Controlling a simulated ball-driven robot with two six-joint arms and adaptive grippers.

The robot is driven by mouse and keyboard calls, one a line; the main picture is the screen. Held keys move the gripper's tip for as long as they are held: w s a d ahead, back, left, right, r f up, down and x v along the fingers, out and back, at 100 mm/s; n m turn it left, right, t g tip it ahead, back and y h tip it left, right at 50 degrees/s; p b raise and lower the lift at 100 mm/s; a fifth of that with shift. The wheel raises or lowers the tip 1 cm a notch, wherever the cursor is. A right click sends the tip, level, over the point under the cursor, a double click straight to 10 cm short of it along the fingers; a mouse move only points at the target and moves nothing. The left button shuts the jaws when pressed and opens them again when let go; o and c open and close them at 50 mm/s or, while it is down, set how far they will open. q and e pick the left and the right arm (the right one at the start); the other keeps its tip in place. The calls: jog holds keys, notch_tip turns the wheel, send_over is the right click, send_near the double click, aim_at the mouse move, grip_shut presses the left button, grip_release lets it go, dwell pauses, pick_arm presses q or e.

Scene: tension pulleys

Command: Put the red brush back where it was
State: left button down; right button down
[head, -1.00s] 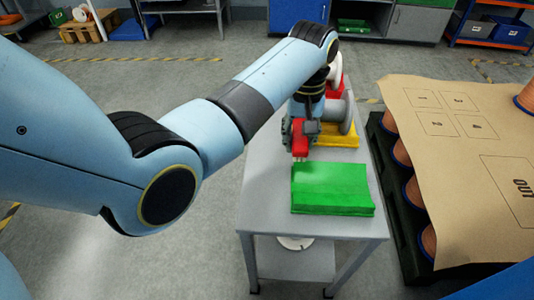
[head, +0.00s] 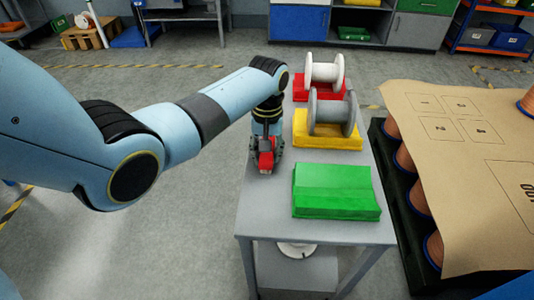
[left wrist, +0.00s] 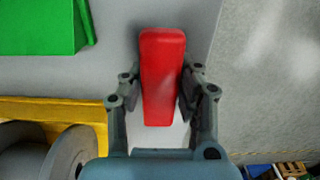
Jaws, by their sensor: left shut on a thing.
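The red brush (head: 266,156) is in my left gripper (head: 267,163), over the left edge of the grey table. The left wrist view shows its red block-shaped body (left wrist: 161,75) between the two fingers of my left gripper (left wrist: 161,82), which are shut on it from both sides. The bristles are hidden from me in both views. I cannot tell whether the brush touches the table top. My right gripper does not show.
The grey table (head: 262,218) carries a green block (head: 335,190), a yellow cradle (head: 312,137) with a grey spool (head: 332,113), and a red cradle (head: 300,90) with a white spool (head: 324,70). A cardboard-topped pallet (head: 440,180) stands at right. The table's front left corner is bare.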

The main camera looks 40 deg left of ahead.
pick_arm(q)
jog(key=shift+f, duration=0.15)
jog(key=c, duration=1)
grip_release()
notch_tip(320, 180, up, 12)
jog(key=p, duration=0.3)
jog(key=shift+r+p, duration=0.2)
jog(key=shift+p, duration=0.2)
